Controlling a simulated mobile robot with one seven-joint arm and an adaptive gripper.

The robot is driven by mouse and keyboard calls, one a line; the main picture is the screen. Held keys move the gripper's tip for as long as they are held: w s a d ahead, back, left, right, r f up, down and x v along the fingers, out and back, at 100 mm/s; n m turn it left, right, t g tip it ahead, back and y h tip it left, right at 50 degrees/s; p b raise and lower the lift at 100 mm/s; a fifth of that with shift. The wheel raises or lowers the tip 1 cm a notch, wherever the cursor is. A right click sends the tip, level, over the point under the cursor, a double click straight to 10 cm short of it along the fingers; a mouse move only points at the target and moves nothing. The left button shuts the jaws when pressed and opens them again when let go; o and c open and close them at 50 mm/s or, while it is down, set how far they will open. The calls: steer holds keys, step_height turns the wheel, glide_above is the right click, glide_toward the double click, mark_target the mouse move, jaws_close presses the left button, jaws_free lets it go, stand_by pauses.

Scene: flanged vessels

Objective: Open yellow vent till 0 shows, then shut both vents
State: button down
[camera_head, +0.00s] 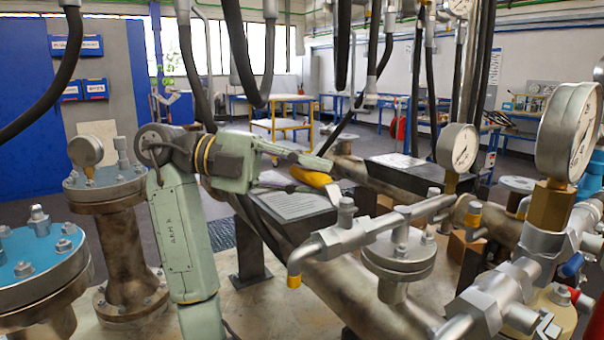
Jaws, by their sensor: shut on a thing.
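My gripper (308,170) is right of my pale green arm, over the pipework. It is shut on a yellow piece (315,179), which shows between its grey fingers. I cannot tell whether this is part of the yellow vent. A metal valve (346,236) stands in front, with a down-bent outlet banded yellow (294,281). Another yellow-banded outlet (473,215) is further right. A gauge (457,147) on a brass fitting stands behind, and a larger gauge (568,132) is near right. Their readings are too small or too oblique to tell. A blue-tipped part (572,264) sits by the right valve.
A flanged vessel (112,190) with a small gauge (86,151) stands left. A blue-topped flange (38,250) is near left. Dark hoses (241,60) hang from above. A sloped plate with text (292,207) stands behind the front valve. Open floor lies further back.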

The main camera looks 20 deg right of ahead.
steer(key=shift+d+m+g+y, duration=0.15)
steer(key=shift+m+g+y, duration=0.15)
stand_by(0.4)
steer(key=c, duration=1.5)
jaws_free()
steer(key=shift+o, duration=0.2)
steer(key=shift+w, duration=0.1)
steer(key=v, duration=1.2)
steer(key=shift+f, duration=0.1)
